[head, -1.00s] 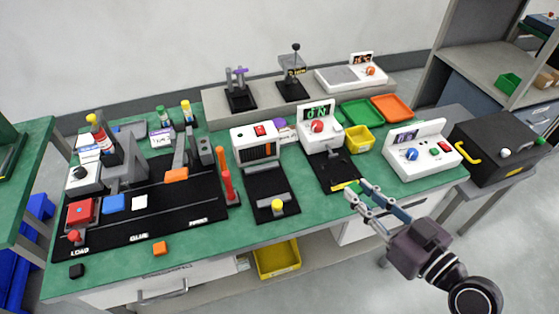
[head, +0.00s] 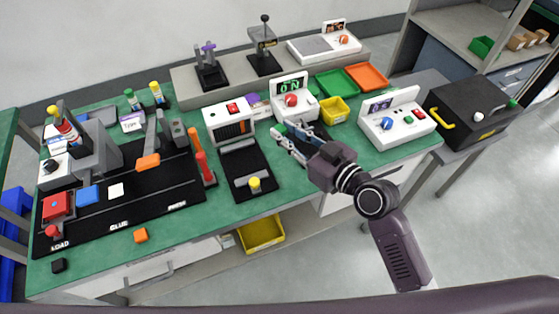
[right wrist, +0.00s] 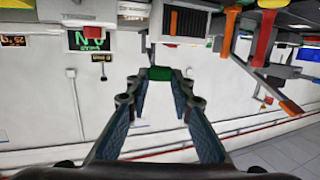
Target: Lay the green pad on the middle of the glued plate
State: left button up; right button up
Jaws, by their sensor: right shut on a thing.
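The green pad (right wrist: 160,73) is between the tips of my right gripper (right wrist: 158,84) in the right wrist view. The right gripper (head: 282,133) is shut on it. In the head view it is in front of the white unit with the green display, over that unit's dark base; the pad is hard to make out there. A small white plate (head: 116,190) lies on the black track near the GLUE label, at the left, well away from the gripper. I cannot tell whether glue is on it. My left gripper is not in view.
Between gripper and plate stand a white heater-like box (head: 229,122), a red upright handle (head: 204,168) and an orange-tipped lever (head: 148,161). A blue block (head: 88,194) lies beside the plate. An orange cube (head: 140,235) sits near the table's front edge.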

jog(key=b, duration=0.2)
send_over(286, 167)
notch_tip(286, 167, down, 8)
jog(key=shift+r, duration=0.1)
jog(key=shift+f+b, duration=0.75)
jog(key=shift+f, duration=1.55)
jog(key=shift+s, duration=0.1)
jog(key=shift+f, duration=0.2)
jog(key=o, duration=0.4)
jog(key=shift+r, duration=0.1)
jog(key=shift+o, duration=0.2)
